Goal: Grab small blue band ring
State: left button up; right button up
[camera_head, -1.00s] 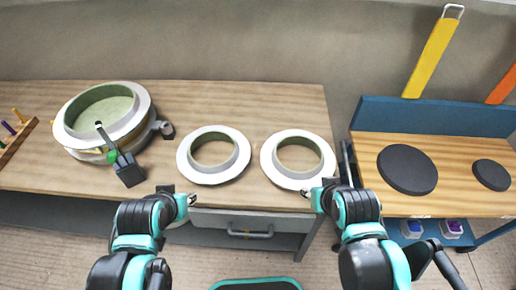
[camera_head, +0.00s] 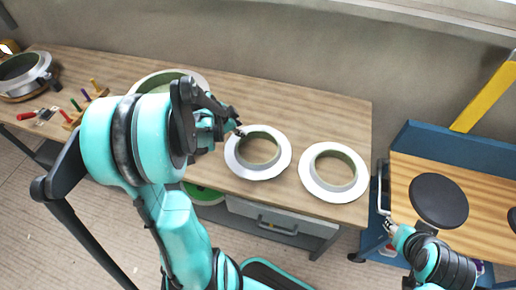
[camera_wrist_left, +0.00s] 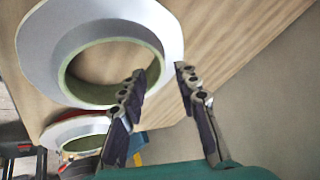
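Two pale flanged rings lie on the wooden bench: a left ring (camera_head: 277,165) and a right ring (camera_head: 345,192). Both show a greenish inner wall; I cannot make out a blue band on either. My left gripper (camera_head: 238,131) is at the far left rim of the left ring. In the left wrist view my left gripper (camera_wrist_left: 162,73) is open and empty. One finger shows over the opening of the nearer ring (camera_wrist_left: 30,50), the other outside its rim; contact cannot be told. My right gripper (camera_head: 389,226) is low near the cart's handle, too small to read.
A larger round mould (camera_head: 150,82) stands behind my left arm, partly hidden. Pegs and tools (camera_head: 82,103) lie at the bench's left. A blue cart (camera_head: 425,140) with dark discs (camera_head: 438,199) stands right. The bench's back right is clear.

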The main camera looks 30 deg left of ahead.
pick_arm(q)
jog(key=b+x, duration=0.3)
jog(key=x, duration=0.3)
jog(key=shift+w+d+f, duration=0.15)
jog(key=shift+w+f, duration=0.05)
jog(key=shift+f, duration=0.05)
jog(key=shift+w+f, duration=0.3)
jog(key=shift+f, duration=0.05)
jog(key=shift+r, duration=0.15)
jog(key=shift+c, duration=0.8)
grip_shut()
